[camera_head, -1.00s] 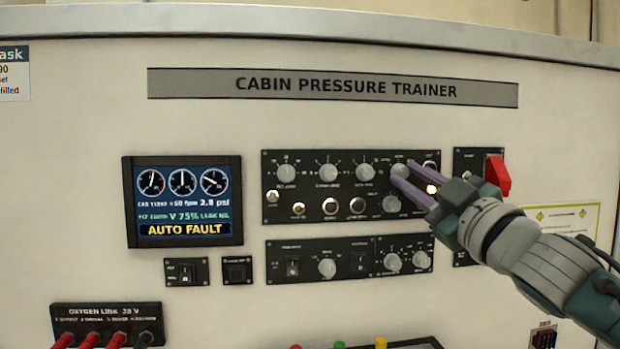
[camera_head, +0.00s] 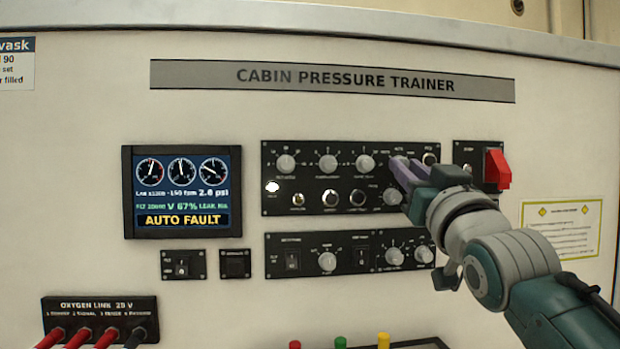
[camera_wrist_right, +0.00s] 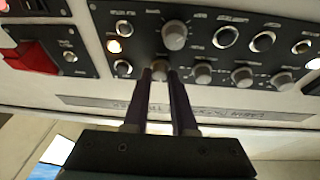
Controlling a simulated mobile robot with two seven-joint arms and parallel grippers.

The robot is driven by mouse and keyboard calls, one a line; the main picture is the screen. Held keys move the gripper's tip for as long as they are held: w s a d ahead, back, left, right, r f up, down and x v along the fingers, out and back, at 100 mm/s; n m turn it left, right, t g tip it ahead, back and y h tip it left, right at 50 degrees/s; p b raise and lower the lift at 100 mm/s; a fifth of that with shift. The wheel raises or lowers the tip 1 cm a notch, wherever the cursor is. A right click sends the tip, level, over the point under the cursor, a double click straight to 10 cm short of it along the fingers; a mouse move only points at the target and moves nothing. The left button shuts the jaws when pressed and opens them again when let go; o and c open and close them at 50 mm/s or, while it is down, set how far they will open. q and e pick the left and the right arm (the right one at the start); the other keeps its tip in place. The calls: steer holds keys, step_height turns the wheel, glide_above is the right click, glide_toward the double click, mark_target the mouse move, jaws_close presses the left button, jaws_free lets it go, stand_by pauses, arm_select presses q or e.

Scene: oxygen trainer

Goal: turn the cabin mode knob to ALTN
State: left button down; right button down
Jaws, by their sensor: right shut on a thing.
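The cabin mode knob (camera_wrist_right: 159,73) is a small grey round knob in the row of knobs on the black upper panel (camera_head: 310,207). In the right wrist view, which looks upside down, it sits between the two purple fingertips. My right gripper (camera_head: 397,166) is shut on this knob; it also shows in the wrist view (camera_wrist_right: 159,78). In the head view the fingers hide the knob, and its pointer and most of its markings cannot be read. My left gripper is not in view.
A display (camera_head: 183,192) reads AUTO FAULT. Another grey knob (camera_head: 392,196) sits just below my fingers. A red guarded switch (camera_head: 497,169) stands out to the right.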

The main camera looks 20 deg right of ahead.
steer(key=shift+m+g+h, duration=0.3)
steer(key=shift+m+h, duration=0.2)
steer(key=shift+m, duration=0.8)
steer(key=c, duration=0.7)
jaws_free()
steer(key=shift+a, duration=0.1)
steer(key=b+v, duration=0.5)
steer(key=v, duration=0.5)
steer(key=shift+b, duration=0.35)
